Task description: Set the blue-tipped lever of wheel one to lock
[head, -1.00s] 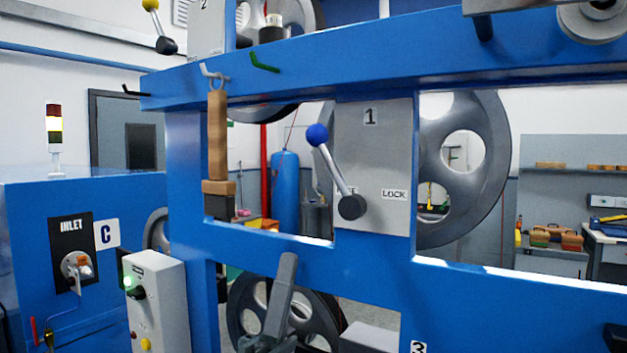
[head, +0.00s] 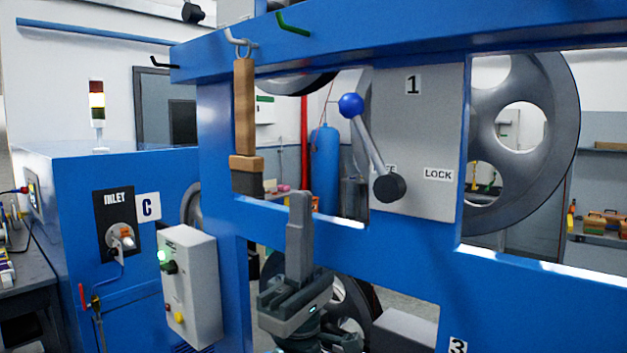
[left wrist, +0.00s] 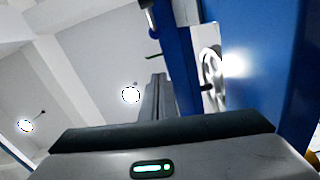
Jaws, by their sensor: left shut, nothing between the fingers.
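The lever of wheel one has a blue ball tip (head: 351,105) and a dark round hub (head: 390,188). It is mounted on a grey plate marked 1 (head: 415,125). The lever tilts up and to the left, away from the LOCK label (head: 438,175) at the hub's right. Another label left of the hub is mostly hidden behind the lever arm. My left gripper (head: 300,200) points up, below and left of the lever, with its fingers together and empty; they also show in the left wrist view (left wrist: 157,85). It appears apart from the lever. My right gripper is out of view.
The blue frame (head: 540,275) surrounds the plate, with a spoked wheel (head: 545,140) at its right. A wooden-handled tool (head: 245,110) hangs from a hook, left of the lever. A grey control box (head: 190,285) stands at lower left.

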